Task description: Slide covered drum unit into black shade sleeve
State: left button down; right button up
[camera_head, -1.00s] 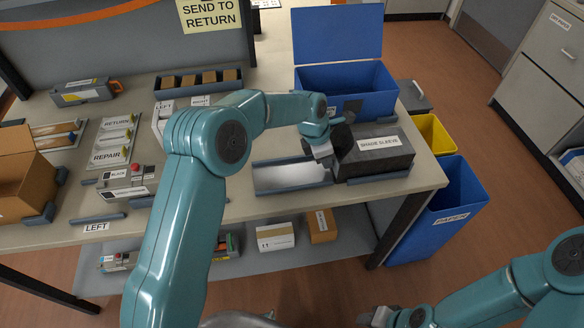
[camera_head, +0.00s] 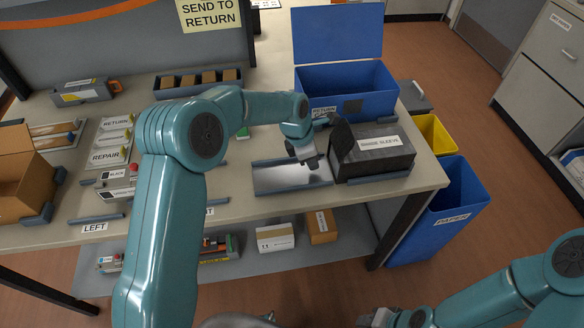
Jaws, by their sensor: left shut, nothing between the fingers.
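The black shade sleeve (camera_head: 375,165) is a dark box with a white "SHADE SLEEVE" label, lying on the right part of the table. Its left end is dark, and I cannot see what is inside. A shallow tray (camera_head: 275,184) with a shiny pale floor lies just left of the sleeve, and no drum unit shows on it. I cannot make out the covered drum unit anywhere. My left gripper (camera_head: 312,163) is shut and empty above the tray, apart from the sleeve's left end. My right gripper (camera_head: 385,318) is low at the bottom edge, off the table, its jaws unclear.
An open blue bin (camera_head: 345,90) labelled "RETURN" stands behind the sleeve. A rack of brown blocks (camera_head: 198,80) stands at the back. Label plates (camera_head: 112,140) and a cardboard box (camera_head: 22,175) are at left. A blue paper bin (camera_head: 440,215) stands right of the table.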

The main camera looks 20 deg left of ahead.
pick_arm(q)
notch_tip(320, 180, up, 8)
jog(key=p, duration=0.5)
jog(key=shift+f, duration=0.1)
jog(key=shift+s, duration=0.1)
dwell(0.3)
